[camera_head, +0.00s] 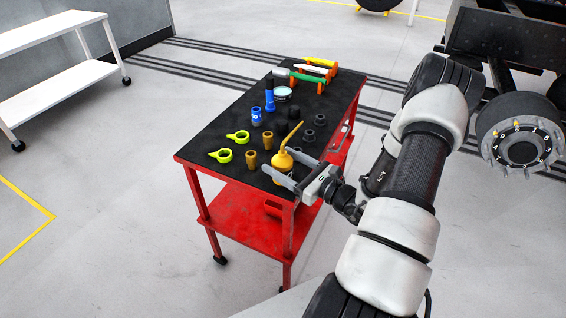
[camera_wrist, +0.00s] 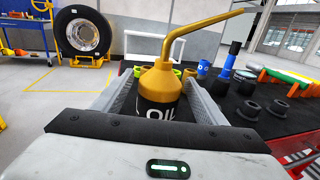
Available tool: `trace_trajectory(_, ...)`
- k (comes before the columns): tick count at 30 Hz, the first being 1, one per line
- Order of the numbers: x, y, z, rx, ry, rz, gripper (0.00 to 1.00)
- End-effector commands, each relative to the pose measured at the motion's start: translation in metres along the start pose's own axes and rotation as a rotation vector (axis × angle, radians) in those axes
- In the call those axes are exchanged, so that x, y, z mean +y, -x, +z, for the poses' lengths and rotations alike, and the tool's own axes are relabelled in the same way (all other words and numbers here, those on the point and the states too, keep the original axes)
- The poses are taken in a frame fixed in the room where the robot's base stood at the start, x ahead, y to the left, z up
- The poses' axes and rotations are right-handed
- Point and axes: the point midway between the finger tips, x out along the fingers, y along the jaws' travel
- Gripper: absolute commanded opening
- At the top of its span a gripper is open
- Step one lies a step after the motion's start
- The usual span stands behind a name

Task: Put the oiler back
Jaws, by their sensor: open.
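The oiler (camera_head: 283,161) is a yellow can with a long bent spout. It stands upright near the front right corner of the black top of the red cart (camera_head: 215,168). In the wrist view the oiler (camera_wrist: 160,84) is between my two fingers, with its dark labelled lower body partly hidden behind my gripper's housing. My gripper (camera_head: 288,173) reaches in from the right at the cart's edge. Its jaws are open, one finger on each side of the oiler. I cannot tell whether either finger touches it.
A white shelf (camera_head: 60,55) is left; a wheel hub (camera_head: 522,150) is right.

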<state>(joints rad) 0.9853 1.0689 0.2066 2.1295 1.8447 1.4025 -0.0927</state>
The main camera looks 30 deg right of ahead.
Motion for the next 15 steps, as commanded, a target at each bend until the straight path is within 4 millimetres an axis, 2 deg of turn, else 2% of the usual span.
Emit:
trace_trajectory(5, 0.000, 0.000, 0.005, 0.000, 0.000, 0.000, 0.66)
trace_trajectory(8, -0.001, 0.012, 0.003, 0.002, 0.000, -0.002, 0.66)
trace_trajectory(15, -0.002, 0.063, 0.003, 0.002, 0.001, -0.005, 0.66)
